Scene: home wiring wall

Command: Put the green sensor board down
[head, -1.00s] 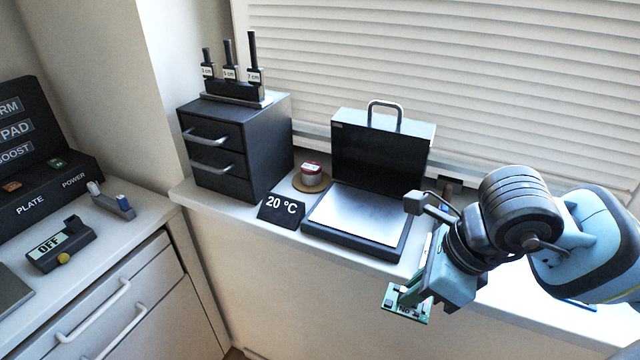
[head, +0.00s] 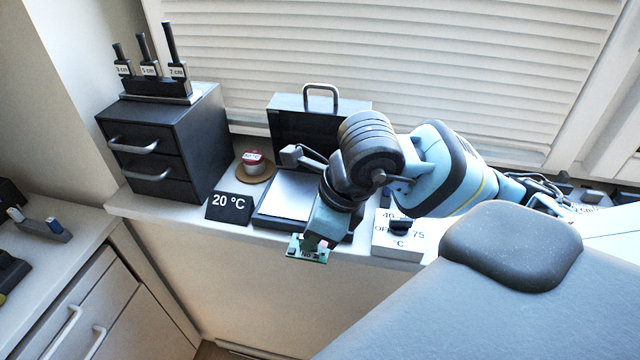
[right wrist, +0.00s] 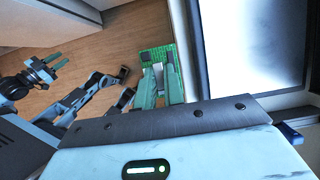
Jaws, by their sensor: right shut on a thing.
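The green sensor board (head: 307,249) is in the jaws of my right gripper (head: 319,238), which is shut on it. In the head view they are in front of the low black plate unit (head: 288,195), off the counter's front edge. In the right wrist view the board (right wrist: 152,55) lies at the fingertips of my right gripper (right wrist: 160,75), with wooden floor behind it and the bright plate to its right. My left gripper (right wrist: 57,61) shows at the left of the right wrist view, its fingers apart and empty; it is outside the head view.
A 20 °C sign (head: 229,207) stands left of the plate unit. A white dial box (head: 398,240) stands to its right. The counter's front strip is narrow.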

